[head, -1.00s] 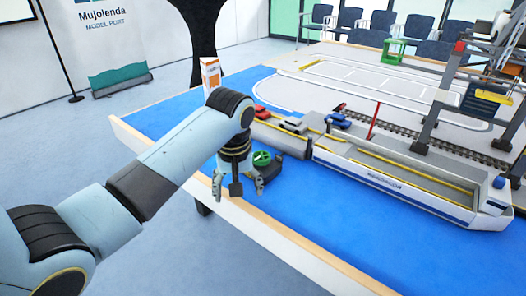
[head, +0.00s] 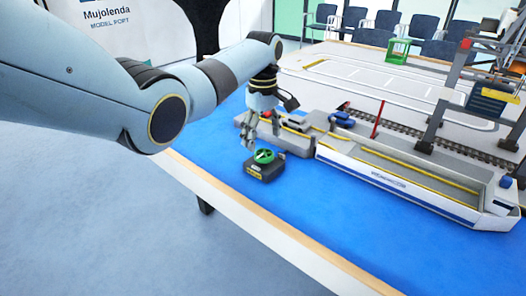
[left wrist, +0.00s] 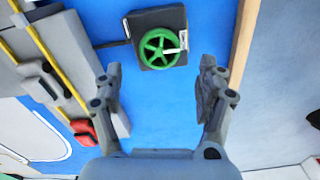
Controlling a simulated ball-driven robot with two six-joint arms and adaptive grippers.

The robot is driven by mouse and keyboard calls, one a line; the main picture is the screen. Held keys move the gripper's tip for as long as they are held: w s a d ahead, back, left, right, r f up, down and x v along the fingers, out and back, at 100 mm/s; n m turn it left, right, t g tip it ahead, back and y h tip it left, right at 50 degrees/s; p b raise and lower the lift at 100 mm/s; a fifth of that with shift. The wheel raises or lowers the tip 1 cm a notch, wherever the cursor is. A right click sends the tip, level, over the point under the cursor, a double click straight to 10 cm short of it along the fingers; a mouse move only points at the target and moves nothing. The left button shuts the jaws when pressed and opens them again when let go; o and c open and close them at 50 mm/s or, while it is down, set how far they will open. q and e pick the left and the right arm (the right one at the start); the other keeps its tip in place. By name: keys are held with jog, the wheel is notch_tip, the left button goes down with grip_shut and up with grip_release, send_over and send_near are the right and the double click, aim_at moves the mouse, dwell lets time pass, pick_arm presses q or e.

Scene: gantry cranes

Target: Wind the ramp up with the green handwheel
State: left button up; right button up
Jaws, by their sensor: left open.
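The green handwheel (head: 263,156) sits on a dark box (head: 265,171) on the blue part of the table, near its front edge. In the left wrist view the handwheel (left wrist: 160,47) shows from above with its spokes and a pale handle, beyond the fingertips. My left gripper (head: 262,140) is open and empty, above and behind the handwheel in the head view. In the left wrist view its two fingers (left wrist: 160,80) are spread apart, with blue surface between them. A grey ramp (head: 290,140) lies beside the ship. My right gripper is not in view.
A long grey and white ship (head: 400,185) lies to the right of the handwheel. A crane (head: 440,105) and a red post (head: 377,120) stand behind it. A red car (left wrist: 84,132) is near the left finger. Blue surface in front is clear.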

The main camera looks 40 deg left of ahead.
aim_at(263, 152)
pick_arm(q)
notch_tip(263, 152, down, 5)
jog(key=shift+r+b, duration=0.15)
jog(key=shift+b, duration=0.35)
jog(key=shift+c, duration=0.4)
jog(key=c, duration=1.1)
